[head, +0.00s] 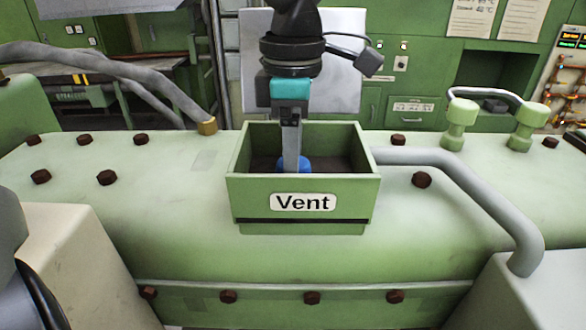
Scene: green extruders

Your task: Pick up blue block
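The blue block (294,164) is inside the green open-topped box (250,193) labelled "Vent". Only part of the block shows past the finger and above the front wall. My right gripper (290,160) comes down from the top of the head view, with its fingers pointing down into the box at the block. The fingers are seen edge-on and overlap, so I cannot tell whether they are apart or closed on the block. The fingertips appear to be at the block; contact is unclear. My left gripper is not in view.
The box sits on a pale green machine casing (180,230) with several rusty bolts. A grey pipe (470,185) curves right of the box. Green knobs (460,122) stand at the right rear. A hose (130,70) ends in a brass fitting at left rear.

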